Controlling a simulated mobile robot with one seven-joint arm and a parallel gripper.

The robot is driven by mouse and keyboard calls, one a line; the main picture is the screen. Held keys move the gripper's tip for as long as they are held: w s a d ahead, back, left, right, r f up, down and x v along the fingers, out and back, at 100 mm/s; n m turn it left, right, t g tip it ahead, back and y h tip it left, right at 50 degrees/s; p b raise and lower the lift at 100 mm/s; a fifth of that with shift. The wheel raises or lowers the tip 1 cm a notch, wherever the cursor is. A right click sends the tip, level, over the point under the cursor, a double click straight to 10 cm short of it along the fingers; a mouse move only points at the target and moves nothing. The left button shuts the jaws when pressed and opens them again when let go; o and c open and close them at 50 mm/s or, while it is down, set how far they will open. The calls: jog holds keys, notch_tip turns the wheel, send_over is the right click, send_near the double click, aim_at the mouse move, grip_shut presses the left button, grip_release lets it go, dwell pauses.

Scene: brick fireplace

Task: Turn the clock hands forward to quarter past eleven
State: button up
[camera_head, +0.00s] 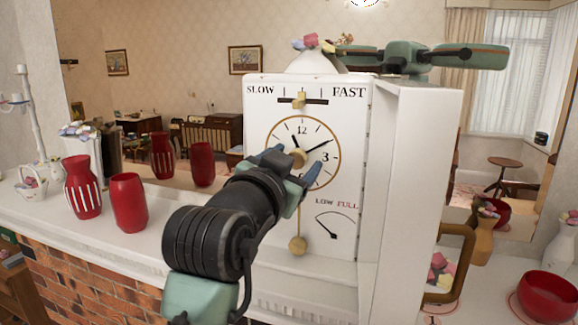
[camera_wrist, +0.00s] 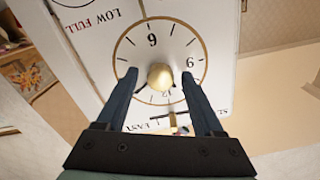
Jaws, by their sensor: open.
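The white clock (camera_head: 262,215) stands on the mantel, its round dial (camera_head: 283,128) facing me. The short hand (camera_head: 295,139) points near 11 and the long hand (camera_head: 318,146) points up right, near 2. A brass knob (camera_head: 298,157) sits at the dial's centre. My gripper (camera_head: 294,166) is in front of the dial, open. In the wrist view the dial is upside down, and the knob (camera_wrist: 160,77) lies between the spread fingers (camera_wrist: 159,73), with a gap on each side. The fingers hide parts of the dial; the hands are hard to make out there.
A pendulum (camera_head: 298,245) hangs below the dial. Red vases (camera_head: 129,203) stand left on the mantel (camera_head: 110,245); a red bowl (camera_head: 547,297) is at right.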

jog(key=b+v, duration=0.4)
jog(key=v, duration=0.9)
jog(key=shift+w+r, duration=0.1)
